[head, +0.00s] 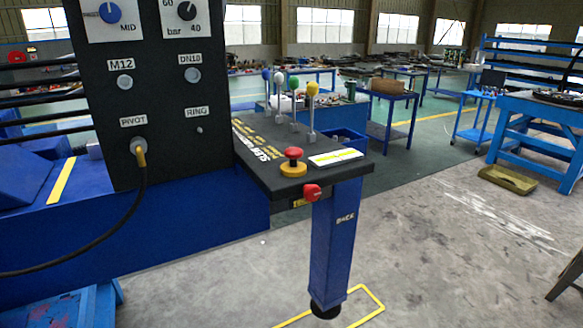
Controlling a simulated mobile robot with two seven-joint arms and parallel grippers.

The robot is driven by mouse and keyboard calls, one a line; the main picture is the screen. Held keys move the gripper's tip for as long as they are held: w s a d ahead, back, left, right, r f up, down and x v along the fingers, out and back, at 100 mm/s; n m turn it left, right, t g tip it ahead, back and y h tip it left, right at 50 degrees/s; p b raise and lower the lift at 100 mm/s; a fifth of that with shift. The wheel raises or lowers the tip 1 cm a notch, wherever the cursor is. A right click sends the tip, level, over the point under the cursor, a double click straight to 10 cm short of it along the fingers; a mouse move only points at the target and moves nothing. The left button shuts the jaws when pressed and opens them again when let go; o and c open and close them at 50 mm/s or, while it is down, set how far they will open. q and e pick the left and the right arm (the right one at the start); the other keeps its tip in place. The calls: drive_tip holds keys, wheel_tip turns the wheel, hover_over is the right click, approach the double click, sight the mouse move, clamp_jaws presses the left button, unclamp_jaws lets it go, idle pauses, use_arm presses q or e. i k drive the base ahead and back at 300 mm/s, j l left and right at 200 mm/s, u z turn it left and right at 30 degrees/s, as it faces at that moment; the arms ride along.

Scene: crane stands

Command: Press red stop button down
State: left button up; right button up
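The red stop button (292,153) is a mushroom head above a round yellow collar (293,170). It sits near the front edge of the black, slightly sloped control panel (262,172), at the middle of the head view. A dark gap shows between the red head and the collar. A second red knob (312,191) sticks out from the panel's front edge, below and to the right of the button. Neither of my grippers is in the head view, and nothing touches or covers the button.
Several levers with coloured ball tops (312,90) stand on the panel behind the button. A white label plate (336,157) lies right of it. A tall black box (165,110) with dials and a cable (144,200) rises at left.

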sight(293, 154)
drive_tip(key=i+l+u, duration=0.1)
drive_tip(key=u, duration=0.95)
drive_tip(key=i+l+u, duration=0.1)
drive_tip(key=l+u, duration=0.6)
drive_tip(key=l, duration=0.15)
drive_tip(key=l+u, duration=0.3)
drive_tip(key=l, duration=0.6)
drive_tip(key=k+l+u, duration=0.25)
drive_tip(key=l, duration=1.45)
drive_tip(key=k+l, duration=0.1)
drive_tip(key=l, duration=0.7)
